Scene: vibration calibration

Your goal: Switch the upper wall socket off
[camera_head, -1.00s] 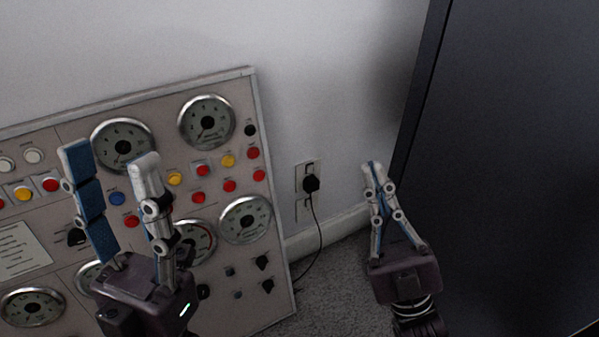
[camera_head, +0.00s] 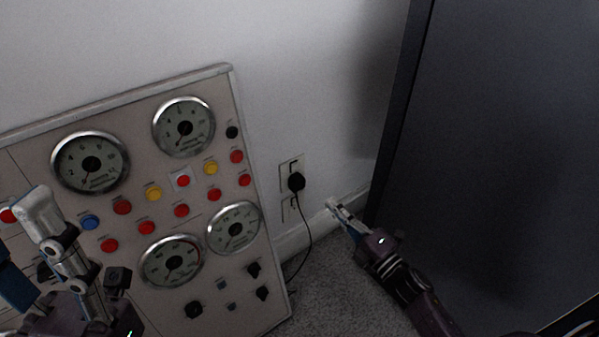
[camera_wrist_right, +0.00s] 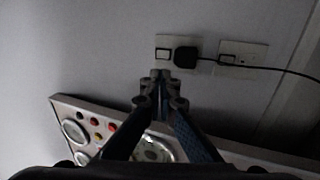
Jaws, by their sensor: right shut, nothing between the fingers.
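The upper wall socket (camera_head: 285,170) is a pale plate on the white wall. A black plug (camera_head: 296,182) sits in it, and its dark-edged switch is above the plug. In the right wrist view the same socket (camera_wrist_right: 160,44) is at the top centre, its switch (camera_wrist_right: 162,55) left of the plug. I cannot tell the switch position. My right gripper (camera_head: 333,204) is shut and empty, right of and below the socket. In the wrist view its fingertips (camera_wrist_right: 160,74) appear just below the socket plate, apparently not touching. My left gripper (camera_head: 22,235) is open, partly cropped at the left edge.
A lower socket (camera_head: 290,208) sits below; the plug's black cord (camera_head: 309,235) hangs past it to the carpet (camera_head: 335,268). A gauge panel (camera_head: 215,72) with knobs and buttons leans at left. A large dark cabinet (camera_head: 490,150) stands at right, close to my right arm.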

